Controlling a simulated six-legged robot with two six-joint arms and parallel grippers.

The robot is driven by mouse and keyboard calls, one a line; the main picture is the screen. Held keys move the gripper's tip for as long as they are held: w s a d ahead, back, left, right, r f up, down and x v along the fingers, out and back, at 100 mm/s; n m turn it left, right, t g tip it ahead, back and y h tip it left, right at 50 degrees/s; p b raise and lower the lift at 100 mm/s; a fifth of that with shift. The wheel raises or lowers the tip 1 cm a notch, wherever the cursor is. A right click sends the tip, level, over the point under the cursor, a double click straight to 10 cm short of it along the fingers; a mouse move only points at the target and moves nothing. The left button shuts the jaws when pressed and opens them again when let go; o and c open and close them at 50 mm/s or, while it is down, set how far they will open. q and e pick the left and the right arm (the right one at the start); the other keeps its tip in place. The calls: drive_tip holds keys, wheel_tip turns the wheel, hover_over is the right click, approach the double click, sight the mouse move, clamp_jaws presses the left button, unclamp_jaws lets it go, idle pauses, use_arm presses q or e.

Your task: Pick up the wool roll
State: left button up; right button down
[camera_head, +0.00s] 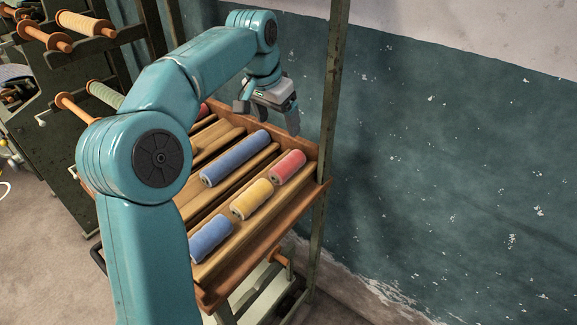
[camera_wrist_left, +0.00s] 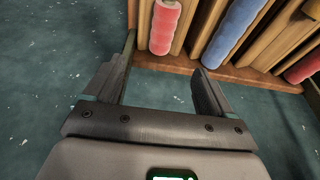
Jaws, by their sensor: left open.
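Several wool rolls lie in the slots of a slatted wooden tray (camera_head: 222,288): a long blue roll (camera_head: 235,158), a pink-red roll (camera_head: 287,167), a yellow roll (camera_head: 251,199), a shorter blue roll (camera_head: 211,239) and a partly hidden red roll (camera_head: 203,111). My left gripper (camera_head: 270,116) is open and empty above the tray's far edge. In the left wrist view my open fingers (camera_wrist_left: 157,82) point toward the tray edge. A pink-red roll (camera_wrist_left: 165,27) lies beyond them, with a blue roll (camera_wrist_left: 235,32) to its right and a red roll (camera_wrist_left: 303,67) farther right. The right gripper is out of view.
A green metal post (camera_head: 331,110) rises beside the tray's right end. A worn teal wall (camera_head: 450,170) stands behind. At left, a dark rack (camera_head: 75,125) carries wooden spindles (camera_head: 48,34). My left arm hides part of the tray.

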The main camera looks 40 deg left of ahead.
use_arm(q)
approach(287, 160)
drive_tip(key=x, duration=0.9)
drive_tip(key=shift+d+f, duration=0.15)
drive_tip(key=shift+w+a+f, duration=0.15)
drive_tip(key=shift+a+f, duration=0.1)
drive_tip(key=shift+f, duration=0.1)
drive_tip(key=shift+d+r, duration=0.1)
drive_tip(key=shift+s+d+r, duration=0.1)
drive_tip(key=shift+s, duration=0.1)
drive_tip(key=c, duration=0.3)
drive_tip(key=shift+w, duration=0.1)
drive_tip(key=c, duration=0.9)
